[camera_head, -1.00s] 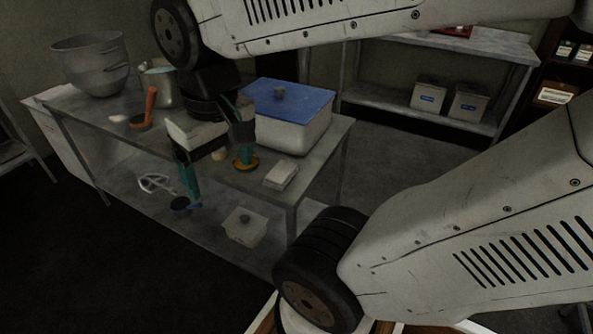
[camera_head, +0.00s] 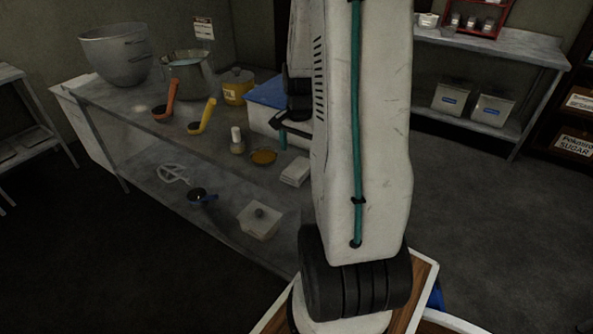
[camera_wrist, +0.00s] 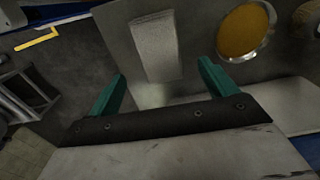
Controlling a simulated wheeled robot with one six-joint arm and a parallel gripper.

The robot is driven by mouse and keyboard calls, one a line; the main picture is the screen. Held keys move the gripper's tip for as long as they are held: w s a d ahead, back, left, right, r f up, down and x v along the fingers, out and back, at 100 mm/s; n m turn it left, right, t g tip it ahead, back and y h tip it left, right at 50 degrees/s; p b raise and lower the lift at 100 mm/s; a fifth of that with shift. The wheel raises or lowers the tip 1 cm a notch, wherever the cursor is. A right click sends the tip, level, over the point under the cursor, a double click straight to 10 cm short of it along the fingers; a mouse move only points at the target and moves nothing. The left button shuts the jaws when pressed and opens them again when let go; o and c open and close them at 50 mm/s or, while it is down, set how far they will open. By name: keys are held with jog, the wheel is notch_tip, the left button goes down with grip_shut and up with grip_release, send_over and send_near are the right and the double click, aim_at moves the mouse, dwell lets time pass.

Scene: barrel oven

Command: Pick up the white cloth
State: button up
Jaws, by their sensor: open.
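The white cloth (camera_head: 296,171) lies folded on the metal worktable, near its front right edge. In the wrist view the cloth (camera_wrist: 157,45) is a pale strip running away from between my fingers. My gripper (camera_wrist: 162,78) is open, with its two teal fingers apart and nothing held between them. The cloth lies beyond the fingertips, roughly centred between them; the height gap is hard to judge. In the head view my arm hides most of the gripper, and a teal finger shows just behind the cloth.
A shallow dish with orange contents (camera_head: 263,156) and a small shaker (camera_head: 237,141) stand left of the cloth. A blue-lidded box (camera_head: 262,122) is behind, partly hidden by my arm. Ladles, a jug and a large pot (camera_head: 115,54) stand farther left. A lidded container (camera_head: 259,219) sits on the lower shelf.

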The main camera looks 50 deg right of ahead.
aim_at(298, 166)
notch_tip(298, 166, down, 7)
jog(key=shift+a+r, duration=0.1)
jog(key=shift+a, duration=0.05)
jog(key=c, duration=1.1)
